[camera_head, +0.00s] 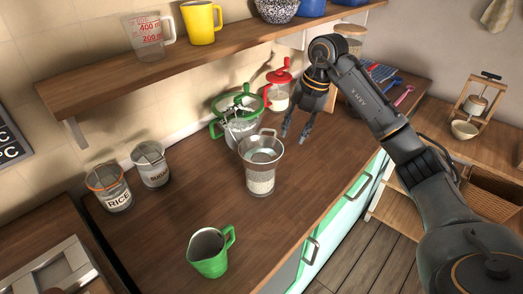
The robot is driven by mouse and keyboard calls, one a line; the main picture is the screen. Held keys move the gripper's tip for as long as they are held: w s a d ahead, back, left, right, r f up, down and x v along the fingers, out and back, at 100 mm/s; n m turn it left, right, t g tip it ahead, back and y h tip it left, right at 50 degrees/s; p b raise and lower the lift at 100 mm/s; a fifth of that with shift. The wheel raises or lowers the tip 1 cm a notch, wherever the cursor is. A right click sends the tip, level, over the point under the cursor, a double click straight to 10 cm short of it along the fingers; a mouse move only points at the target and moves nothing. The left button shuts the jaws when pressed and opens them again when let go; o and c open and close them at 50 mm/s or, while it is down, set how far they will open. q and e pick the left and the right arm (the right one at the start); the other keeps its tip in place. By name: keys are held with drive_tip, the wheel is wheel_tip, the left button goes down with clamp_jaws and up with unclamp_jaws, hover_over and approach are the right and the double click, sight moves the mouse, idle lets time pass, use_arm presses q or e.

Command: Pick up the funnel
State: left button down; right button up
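The funnel (262,148) is a wide silvery metal piece with a small handle at its back rim. It seems to sit upright on a clear jar (260,182) with pale contents, on the wooden counter. My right gripper (294,132) hangs in the air to the right of and beyond the funnel, apart from it. Its dark fingers point down, are spread and hold nothing. My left gripper is not in view.
A green-lidded glass pot (236,112) and a red-topped jar (279,92) stand behind the funnel. A green jug (209,252) stands in front. Canisters (110,188) are at left. A shelf (200,55) overhangs the back. The counter right of the funnel is clear.

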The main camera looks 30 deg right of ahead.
sight(282, 152)
drive_tip(key=p+x, duration=0.1)
drive_tip(key=x, duration=0.1)
drive_tip(key=p+x, duration=0.1)
drive_tip(key=x, duration=0.2)
drive_tip(key=p+x, duration=0.1)
drive_tip(key=x, duration=0.2)
drive_tip(key=shift+w+a, duration=0.3)
drive_tip(key=shift+w, duration=0.1)
drive_tip(key=shift+w+f, duration=0.1)
drive_tip(key=shift+f, duration=0.45)
drive_tip(key=shift+c, duration=0.2)
clamp_jaws()
